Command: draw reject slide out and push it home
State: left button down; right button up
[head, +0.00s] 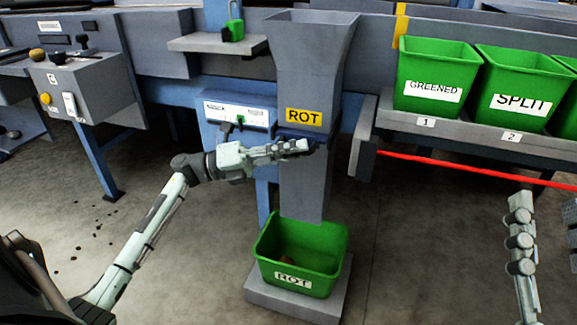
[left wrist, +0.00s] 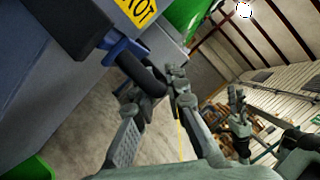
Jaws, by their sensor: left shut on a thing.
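The grey ROT chute (head: 312,80) stands upright, with the blue reject slide (head: 297,133) low on its front, under the yellow ROT label. In the left wrist view the blue slide (left wrist: 112,45) ends in a dark curved handle (left wrist: 145,75). My left gripper (head: 298,147) is shut on this handle, in front of the chute; in the left wrist view its fingers (left wrist: 153,103) lie around it. How far the slide is out is hard to tell. My right gripper (head: 545,203) is open and empty at the right edge, partly cut off.
A green ROT bin (head: 330,245) stands on a grey block below the chute, with something brownish inside. Green GREENED (head: 433,60) and SPLIT (head: 500,65) bins stand on a shelf at right. A red bar (head: 460,167) runs below it. A control box (head: 85,85) is at left.

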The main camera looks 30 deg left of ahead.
pick_arm(q)
jog(key=shift+w+a+r, duration=0.1)
jog(key=shift+w+r, duration=0.05)
jog(key=shift+w, duration=0.05)
pick_arm(e)
jog(key=shift+s+r, duration=0.25)
jog(key=shift+r, duration=0.15)
pick_arm(q)
jog(key=c, duration=1.6)
grip_release()
jog(key=shift+w, duration=0.1)
jog(key=shift+o, duration=0.2)
pick_arm(e)
jog(key=shift+d+f, duration=0.1)
pick_arm(q)
jog(key=v, duration=1.2)
